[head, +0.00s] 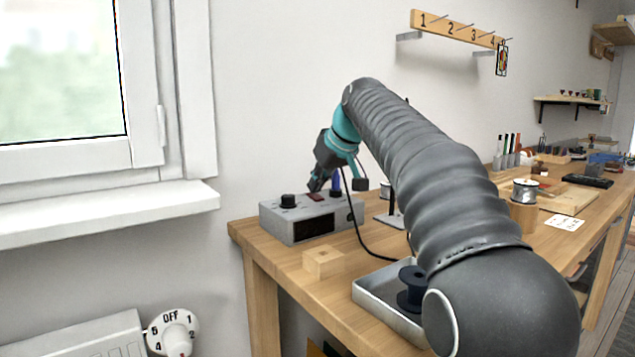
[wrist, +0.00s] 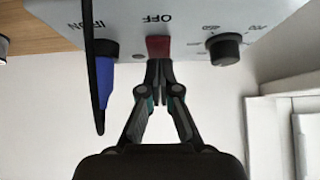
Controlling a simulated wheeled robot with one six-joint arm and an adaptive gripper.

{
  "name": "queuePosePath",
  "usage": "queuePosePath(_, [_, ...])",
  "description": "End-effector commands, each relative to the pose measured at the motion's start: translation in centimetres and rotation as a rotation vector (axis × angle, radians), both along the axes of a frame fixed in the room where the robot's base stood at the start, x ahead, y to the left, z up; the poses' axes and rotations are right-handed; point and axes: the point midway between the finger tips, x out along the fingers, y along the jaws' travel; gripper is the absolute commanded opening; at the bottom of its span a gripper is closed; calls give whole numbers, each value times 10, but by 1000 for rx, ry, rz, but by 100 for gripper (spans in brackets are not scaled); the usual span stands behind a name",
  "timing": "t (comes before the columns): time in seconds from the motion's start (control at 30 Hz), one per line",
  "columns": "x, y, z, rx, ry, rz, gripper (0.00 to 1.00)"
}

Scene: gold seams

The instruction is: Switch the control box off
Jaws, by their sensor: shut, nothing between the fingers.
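The control box (head: 310,219) is a grey box with a dark front panel at the left end of the workbench. On its top are a black knob (head: 288,200) and a red switch (head: 316,197). In the wrist view the red switch (wrist: 158,47) has the word OFF beside it, and the black knob (wrist: 225,48) is to its right. My gripper (wrist: 158,66) is shut and empty, its fingertips right at the red switch. I cannot tell whether they touch. In the head view my gripper (head: 317,183) is above the box top.
A wooden block (head: 323,262) and a tray (head: 372,300) with a dark spool (head: 411,290) lie in front of the box. A window sill (head: 110,215) is at left.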

Motion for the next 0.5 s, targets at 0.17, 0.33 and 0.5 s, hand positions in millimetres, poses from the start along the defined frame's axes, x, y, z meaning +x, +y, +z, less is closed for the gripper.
queuePosePath(0.17, [-1, 0, 7, 0, 0, 0, 0])
queuePosePath(0.33, [-2, -2, 28, 0, 0, 0, 0])
queuePosePath(0.5, [-12, -9, 49, 0, -3, -1, 0])
